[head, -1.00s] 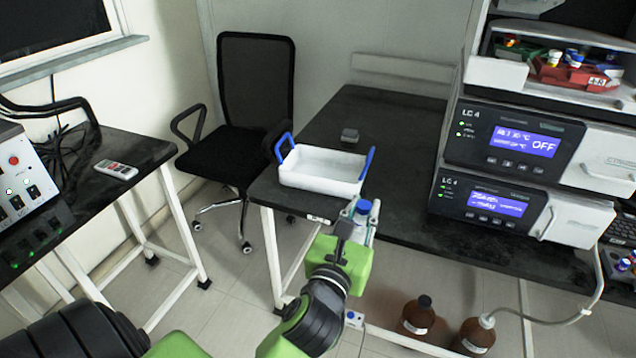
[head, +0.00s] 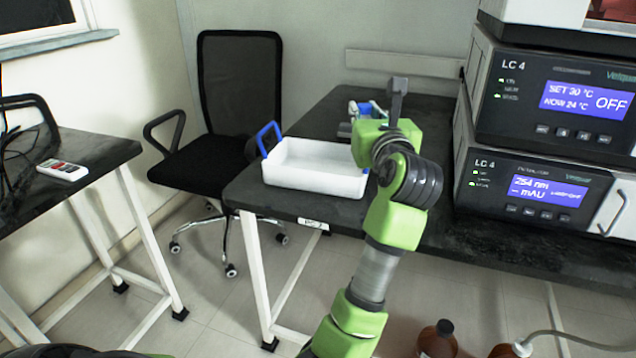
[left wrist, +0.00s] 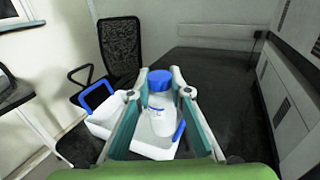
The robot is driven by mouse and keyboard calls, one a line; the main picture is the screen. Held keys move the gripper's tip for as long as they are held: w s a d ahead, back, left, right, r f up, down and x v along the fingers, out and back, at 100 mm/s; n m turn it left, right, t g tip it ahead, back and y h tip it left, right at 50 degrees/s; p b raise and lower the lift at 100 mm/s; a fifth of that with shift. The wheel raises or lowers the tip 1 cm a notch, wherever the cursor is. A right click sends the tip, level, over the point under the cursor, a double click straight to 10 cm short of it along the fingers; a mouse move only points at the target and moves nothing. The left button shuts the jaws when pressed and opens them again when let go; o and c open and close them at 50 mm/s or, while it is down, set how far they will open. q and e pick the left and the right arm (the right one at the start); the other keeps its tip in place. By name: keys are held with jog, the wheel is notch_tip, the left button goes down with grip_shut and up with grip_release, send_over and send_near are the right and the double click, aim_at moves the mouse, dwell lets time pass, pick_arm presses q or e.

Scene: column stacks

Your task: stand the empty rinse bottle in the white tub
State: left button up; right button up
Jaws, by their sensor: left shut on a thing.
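The white tub (head: 312,177) stands at the front left corner of the black bench, with a blue handle at its left end. It also shows in the left wrist view (left wrist: 100,128), behind and below the fingers. My left gripper (head: 364,108) is past the tub's right end in the head view, partly hidden by my arm. In the left wrist view the gripper (left wrist: 160,95) is shut on the rinse bottle (left wrist: 162,118), a whitish bottle with a blue cap, roughly upright between the teal fingers. The bottle's base is hard to make out. My right gripper is out of view.
Two stacked LC 4 units (head: 530,190) stand on the bench at the right. A black office chair (head: 235,110) is behind the tub's left side. Brown bottles (head: 437,340) are on the floor below. A side table with a remote (head: 62,170) is at the left.

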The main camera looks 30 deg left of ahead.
pick_arm(q)
jog(key=shift+w+a, duration=0.1)
jog(key=shift+a, duration=0.1)
jog(key=w+a+f+b, duration=0.1)
jog(key=a+f, duration=0.3)
jog(key=w+a+f+b, duration=0.1)
jog(key=a+f+b, duration=0.1)
jog(key=a+f, duration=0.2)
jog(key=w+a+f+b, duration=0.1)
jog(key=w+a+f, duration=0.1)
jog(key=a+f, duration=0.2)
jog(key=shift+a+f+b, duration=0.3)
jog(key=shift+a, duration=0.2)
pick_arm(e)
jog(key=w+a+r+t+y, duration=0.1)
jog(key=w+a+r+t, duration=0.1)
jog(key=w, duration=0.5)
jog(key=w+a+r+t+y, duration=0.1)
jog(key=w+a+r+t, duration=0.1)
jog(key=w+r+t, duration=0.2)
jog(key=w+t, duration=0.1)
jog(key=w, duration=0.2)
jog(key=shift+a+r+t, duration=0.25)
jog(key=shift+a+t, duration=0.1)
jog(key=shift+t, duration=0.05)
pick_arm(q)
jog(key=shift+f, duration=0.1)
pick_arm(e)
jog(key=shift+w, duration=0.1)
